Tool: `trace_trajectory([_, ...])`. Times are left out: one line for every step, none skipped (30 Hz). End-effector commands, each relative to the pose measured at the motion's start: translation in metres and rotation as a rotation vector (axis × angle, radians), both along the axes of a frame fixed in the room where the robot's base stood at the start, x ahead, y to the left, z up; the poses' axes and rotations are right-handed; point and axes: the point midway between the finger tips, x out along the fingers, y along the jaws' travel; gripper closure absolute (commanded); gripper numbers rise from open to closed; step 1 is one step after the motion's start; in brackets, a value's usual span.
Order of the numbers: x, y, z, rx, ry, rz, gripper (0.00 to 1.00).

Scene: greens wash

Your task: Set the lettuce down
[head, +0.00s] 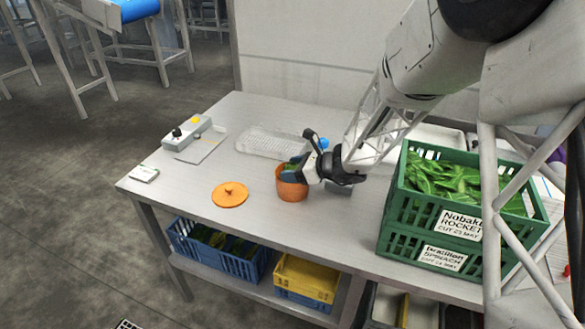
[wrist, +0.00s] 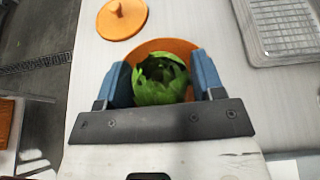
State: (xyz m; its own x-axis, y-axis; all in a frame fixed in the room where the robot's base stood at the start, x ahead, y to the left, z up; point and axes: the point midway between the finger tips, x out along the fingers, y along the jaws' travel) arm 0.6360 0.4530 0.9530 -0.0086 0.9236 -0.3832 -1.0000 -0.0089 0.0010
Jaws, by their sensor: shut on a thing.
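The green lettuce (wrist: 160,82) is between the two blue fingers of my gripper (wrist: 163,80) in the wrist view. Behind it shows the orange pot (wrist: 162,45), whose rim surrounds the lettuce on the far side. In the head view my gripper (head: 303,167) is at the top of the orange pot (head: 291,189), and a bit of the lettuce (head: 291,173) shows at the pot's mouth. My gripper is shut on the lettuce. I cannot tell whether the lettuce touches the pot's bottom.
An orange lid (head: 230,194) lies on the table (head: 200,228) left of the pot. A clear perforated tray (head: 262,143) is behind. A control box (head: 187,132) stands at the far left. Green crates (head: 400,222) of leaves stand at the right. Blue and yellow crates sit on the lower shelf.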

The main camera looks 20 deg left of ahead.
Motion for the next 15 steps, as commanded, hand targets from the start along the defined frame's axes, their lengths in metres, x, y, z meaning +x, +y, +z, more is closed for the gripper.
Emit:
trace_trajectory([0.0001,0.0000,-0.0002,0.000,0.000,0.000,0.63])
trace_trajectory([0.0001,0.0000,-0.0002,0.000,0.000,0.000,0.63])
trace_trajectory([0.0001,0.0001,-0.0001,0.000,0.000,0.000,0.63])
trace_trajectory([0.0001,0.0000,-0.0002,0.000,0.000,0.000,0.37])
trace_trajectory([0.0001,0.0000,-0.0002,0.000,0.000,0.000,0.32])
trace_trajectory([0.0001,0.0000,-0.0002,0.000,0.000,0.000,0.28])
trace_trajectory([0.0001,0.0000,-0.0002,0.000,0.000,0.000,0.28])
trace_trajectory([0.0000,0.0000,-0.0003,0.000,0.000,0.000,0.28])
trace_trajectory([0.0000,-0.0001,-0.0004,0.000,0.000,0.000,0.28])
trace_trajectory([-0.0001,-0.0001,-0.0005,0.000,0.000,0.000,0.28])
trace_trajectory([-0.0001,-0.0001,-0.0005,0.000,0.000,0.000,0.28])
trace_trajectory([-0.0001,-0.0001,-0.0006,0.000,0.000,0.000,0.28])
trace_trajectory([-0.0001,-0.0002,-0.0007,0.000,0.000,0.000,0.28])
trace_trajectory([-0.0002,-0.0001,-0.0006,0.000,0.000,0.000,0.28])
trace_trajectory([-0.0002,-0.0001,-0.0003,0.000,0.000,0.000,0.28])
